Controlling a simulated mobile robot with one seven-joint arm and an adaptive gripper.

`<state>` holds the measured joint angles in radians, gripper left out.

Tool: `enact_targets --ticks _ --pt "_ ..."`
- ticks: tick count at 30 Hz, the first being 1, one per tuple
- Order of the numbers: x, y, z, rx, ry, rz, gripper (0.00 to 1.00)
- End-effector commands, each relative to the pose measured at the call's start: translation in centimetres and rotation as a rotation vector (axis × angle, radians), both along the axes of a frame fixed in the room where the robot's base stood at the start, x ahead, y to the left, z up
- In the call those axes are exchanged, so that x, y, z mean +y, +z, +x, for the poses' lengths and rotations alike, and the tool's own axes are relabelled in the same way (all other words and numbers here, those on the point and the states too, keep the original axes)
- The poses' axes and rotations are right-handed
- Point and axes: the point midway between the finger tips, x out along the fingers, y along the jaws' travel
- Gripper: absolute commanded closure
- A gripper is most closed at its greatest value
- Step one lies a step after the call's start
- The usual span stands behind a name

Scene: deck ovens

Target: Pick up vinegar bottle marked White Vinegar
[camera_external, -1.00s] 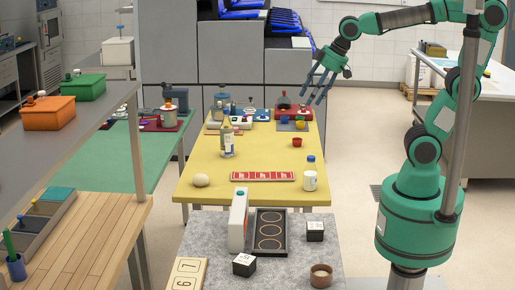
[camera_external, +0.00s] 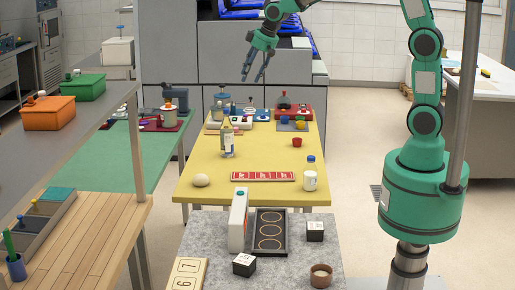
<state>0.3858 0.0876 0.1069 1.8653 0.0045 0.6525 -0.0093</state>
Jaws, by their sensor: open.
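A tall clear bottle (camera_external: 227,142) with a pale label stands upright on the yellow table, left of its middle. A smaller white bottle (camera_external: 310,178) with a blue cap stands upright near the table's front right corner. The lettering on both is too small to read, so I cannot tell which is marked White Vinegar. My gripper (camera_external: 252,79) is open and empty, with its fingers pointing down. It appears high above the far part of the table, apart from both bottles.
A grey counter (camera_external: 205,228) with boxes stands in front.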

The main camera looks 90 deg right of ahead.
Motion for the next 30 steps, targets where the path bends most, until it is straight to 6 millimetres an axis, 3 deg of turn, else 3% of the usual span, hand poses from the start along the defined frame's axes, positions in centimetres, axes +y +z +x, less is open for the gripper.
enact_targets --ticks 9,21,25,30 --pt "-9.2 -2.9 4.9 0.017 -0.083 0.008 0.54" --pt "-20.5 -9.0 8.0 0.030 -0.182 0.015 0.54" --pt "-22.8 -10.5 8.3 0.031 -0.202 0.016 0.54" --pt "-24.3 -11.6 8.4 0.032 -0.215 0.017 0.54"
